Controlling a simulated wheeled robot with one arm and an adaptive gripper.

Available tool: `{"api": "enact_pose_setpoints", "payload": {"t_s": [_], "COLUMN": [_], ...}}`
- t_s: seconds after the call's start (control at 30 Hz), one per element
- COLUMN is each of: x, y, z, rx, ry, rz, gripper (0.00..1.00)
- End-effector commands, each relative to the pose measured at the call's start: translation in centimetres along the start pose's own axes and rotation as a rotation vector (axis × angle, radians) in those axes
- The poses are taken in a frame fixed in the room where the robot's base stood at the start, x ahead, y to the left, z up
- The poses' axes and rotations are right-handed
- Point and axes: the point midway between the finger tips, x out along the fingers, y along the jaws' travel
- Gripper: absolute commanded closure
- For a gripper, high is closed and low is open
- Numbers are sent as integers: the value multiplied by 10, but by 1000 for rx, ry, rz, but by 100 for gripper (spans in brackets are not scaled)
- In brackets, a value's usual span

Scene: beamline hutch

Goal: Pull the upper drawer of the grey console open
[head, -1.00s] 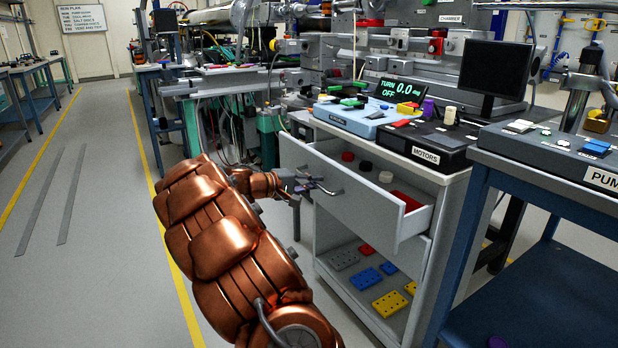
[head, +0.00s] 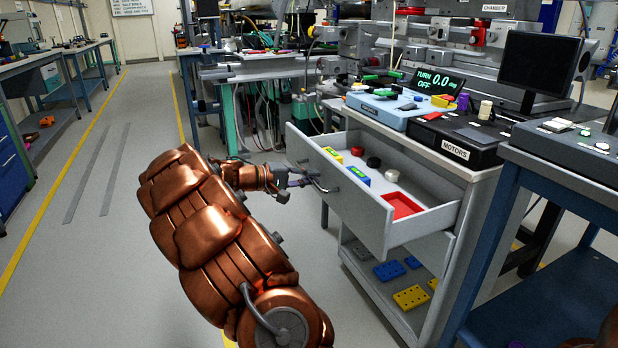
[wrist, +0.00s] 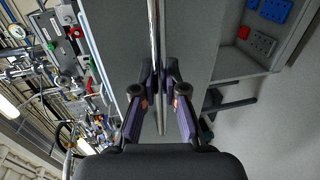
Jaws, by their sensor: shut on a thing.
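The grey console (head: 484,188) stands right of centre in the head view. Its upper drawer (head: 345,200) is pulled well out, and things inside it show. My gripper (head: 314,181) is at the bar handle (head: 328,187) on the drawer front. In the wrist view my gripper (wrist: 160,98) is shut on the handle (wrist: 154,45), a bright metal bar running between the fingers. The drawer front (wrist: 200,40) fills the middle of that view.
An open lower shelf (head: 385,290) holds blue and yellow plates. A blue table (head: 560,290) stands close at right. Grey floor (head: 110,230) is clear at left.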

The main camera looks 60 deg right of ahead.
Motion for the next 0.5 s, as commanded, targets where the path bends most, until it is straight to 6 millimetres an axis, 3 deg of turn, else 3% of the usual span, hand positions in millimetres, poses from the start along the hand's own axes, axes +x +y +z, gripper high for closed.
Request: {"api": "enact_pose_setpoints", "payload": {"t_s": [0.03,0.07,0.27,0.5], "x": [0,0,-1,-1], "y": [-1,-1,-1,0], "z": [0,0,0,0], "rx": [-1,-1,-1,-1], "ry": [0,0,0,1], "rz": [-1,-1,-1,0], "gripper": [100,86,65,63]}}
